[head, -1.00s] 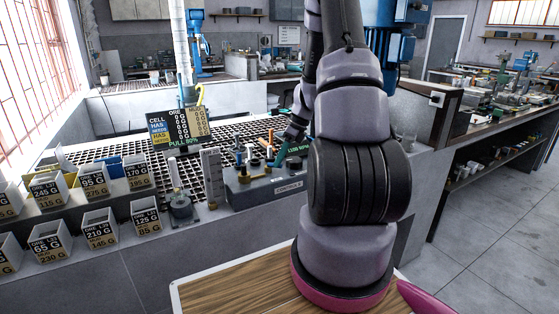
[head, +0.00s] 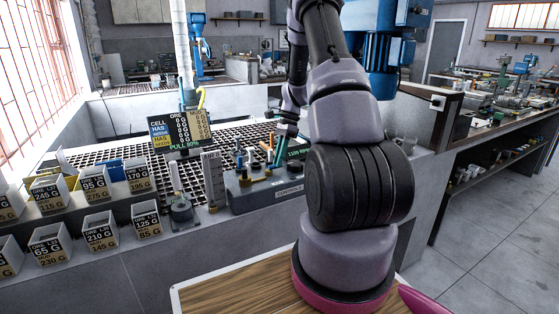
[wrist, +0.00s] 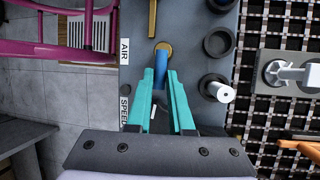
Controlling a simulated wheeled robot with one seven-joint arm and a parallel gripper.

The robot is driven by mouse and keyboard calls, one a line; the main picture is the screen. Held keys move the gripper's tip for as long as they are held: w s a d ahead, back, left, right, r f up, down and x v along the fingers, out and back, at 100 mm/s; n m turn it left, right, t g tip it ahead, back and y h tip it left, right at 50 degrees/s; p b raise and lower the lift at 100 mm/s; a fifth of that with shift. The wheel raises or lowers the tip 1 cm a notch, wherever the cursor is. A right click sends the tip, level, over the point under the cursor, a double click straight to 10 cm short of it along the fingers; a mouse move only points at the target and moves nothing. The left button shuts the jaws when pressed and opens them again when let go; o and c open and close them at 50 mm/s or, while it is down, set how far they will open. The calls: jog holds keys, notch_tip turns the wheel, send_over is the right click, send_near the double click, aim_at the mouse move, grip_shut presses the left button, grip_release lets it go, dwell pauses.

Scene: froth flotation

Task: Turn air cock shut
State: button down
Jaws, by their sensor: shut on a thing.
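The air cock, a blue handle (wrist: 161,63) on a round brass pivot, shows beside the AIR label (wrist: 124,51) in the wrist view. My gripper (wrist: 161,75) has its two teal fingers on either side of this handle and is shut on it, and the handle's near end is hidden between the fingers. In the head view my gripper (head: 277,153) is low over the grey control box (head: 262,196), with the handle hard to make out there.
A brass lever (wrist: 152,18), a dark round socket (wrist: 218,42) and a white-capped knob (wrist: 222,91) sit close by on the box. A black grating (head: 222,142) lies behind it. Labelled ore bins (head: 146,219) stand to the left, with a sign (head: 180,131) above the grating.

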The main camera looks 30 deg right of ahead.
jog(key=shift+w+n, duration=0.15)
jog(key=shift+n, duration=0.15)
jog(key=c, duration=0.8)
grip_release()
jog(key=v, duration=1)
jog(key=shift+r, duration=0.4)
jog(key=shift+w, duration=0.1)
jog(key=s+a+r+n+t+h, duration=0.1)
jog(key=s+a+r+n+t, duration=0.15)
jog(key=s+a+r, duration=0.4)
jog(key=s+a+r+n+t+h, duration=0.15)
jog(key=a+r+n, duration=0.25)
jog(key=r, duration=0.6)
jog(key=s+a+r+n+t, duration=0.2)
jog(key=s+a+n, duration=0.1)
jog(key=s, duration=0.5)
jog(key=s+a+r+n+t, duration=0.3)
jog(key=s+a+n, duration=0.1)
jog(key=s, duration=0.5)
jog(key=shift+a+r, duration=0.3)
jog(key=shift+a, duration=0.55)
